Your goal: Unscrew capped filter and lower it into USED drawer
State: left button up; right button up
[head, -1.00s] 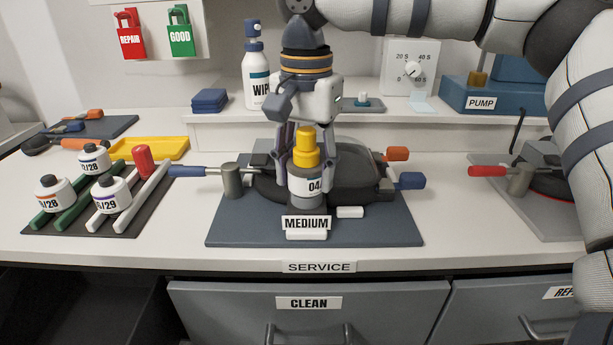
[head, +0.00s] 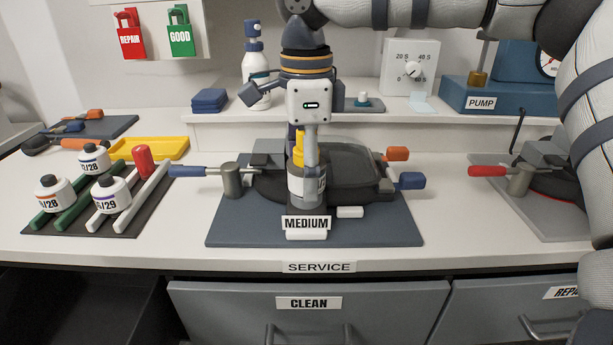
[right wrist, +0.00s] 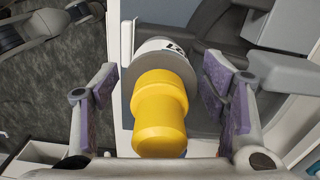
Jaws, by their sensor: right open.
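The filter (head: 300,188) is a grey-white canister with a yellow cap (head: 298,148). It stands upright on the dark station behind the MEDIUM sign (head: 306,223). My right gripper (head: 308,165) points down over it, with one finger in front of the cap and canister, hiding part of both. In the right wrist view the yellow cap (right wrist: 160,110) and the canister's white label (right wrist: 158,55) lie between two spread fingers, with gaps at both sides. The right gripper is open. No drawer labelled USED can be read. My left gripper is out of view.
The CLEAN drawer (head: 310,310) is shut below the bench; a dark open space (head: 80,300) lies to its left. Blue and orange handles flank the station. A spray bottle (head: 255,65) stands behind.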

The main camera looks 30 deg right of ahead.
jog(key=m, duration=0.8)
jog(key=shift+m, duration=0.4)
jog(key=m, duration=0.3)
jog(key=shift+m, duration=0.4)
jog(key=m, duration=0.3)
jog(key=shift+m, duration=0.4)
jog(key=c, duration=1.3)
jog(key=n, duration=2.7)
jog(key=shift+r+n, duration=0.1)
jog(key=shift+n, duration=0.3)
jog(key=o, duration=1.3)
